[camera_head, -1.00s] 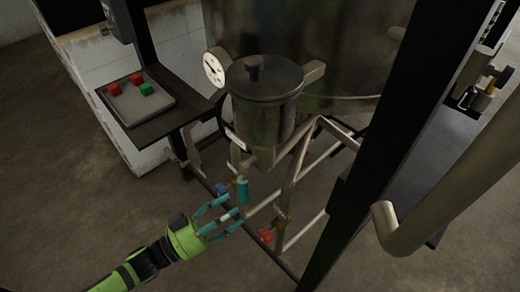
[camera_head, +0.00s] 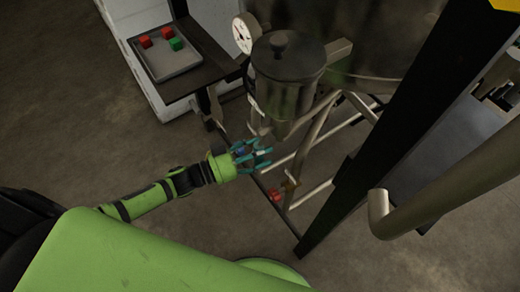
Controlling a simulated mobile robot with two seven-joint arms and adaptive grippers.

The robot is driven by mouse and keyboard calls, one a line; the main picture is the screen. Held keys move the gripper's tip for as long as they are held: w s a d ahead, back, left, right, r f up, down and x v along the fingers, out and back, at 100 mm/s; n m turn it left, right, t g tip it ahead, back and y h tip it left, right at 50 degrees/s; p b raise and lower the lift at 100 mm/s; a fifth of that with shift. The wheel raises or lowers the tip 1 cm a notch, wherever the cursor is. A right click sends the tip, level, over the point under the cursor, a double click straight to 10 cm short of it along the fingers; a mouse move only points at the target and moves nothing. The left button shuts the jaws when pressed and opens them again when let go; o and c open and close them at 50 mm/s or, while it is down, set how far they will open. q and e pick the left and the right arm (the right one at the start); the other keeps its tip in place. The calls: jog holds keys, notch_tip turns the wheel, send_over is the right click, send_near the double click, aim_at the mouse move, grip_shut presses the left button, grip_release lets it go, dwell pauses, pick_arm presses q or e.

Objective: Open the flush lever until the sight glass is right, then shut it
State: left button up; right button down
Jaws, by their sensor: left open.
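My left gripper (camera_head: 264,154) has teal fingers and is open, below the lidded metal pot (camera_head: 284,85). Its fingers are in front of the pipework under the pot and hide much of it. A small blue part shows between the fingers, too small and covered to tell whether it is a lever. A red valve handle (camera_head: 276,195) sits lower on the pipework, to the right of and below the gripper. I cannot make out the sight glass or its level. My right gripper is not in view.
A dial gauge (camera_head: 243,36) is at the pot's upper left. A tray (camera_head: 166,64) with two red blocks and one green block is on a dark shelf. A dark post (camera_head: 395,125) and a thick pipe (camera_head: 455,190) stand at the right.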

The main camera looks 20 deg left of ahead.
pick_arm(q)
grip_shut()
jog(key=s+d+r+n+t+p, duration=0.2)
jog(key=r+n+p, duration=0.1)
jog(key=n, duration=0.7)
jog(key=s+d+r+n+t+y+p, duration=0.1)
jog(key=r+n, duration=0.4)
jog(key=n, duration=0.5)
jog(key=shift+s+d+t+p, duration=0.6)
jog(key=shift+d+p, duration=0.35)
jog(key=shift+d, duration=0.15)
jog(key=shift+w+r+n, duration=0.1)
jog(key=shift+n, duration=0.2)
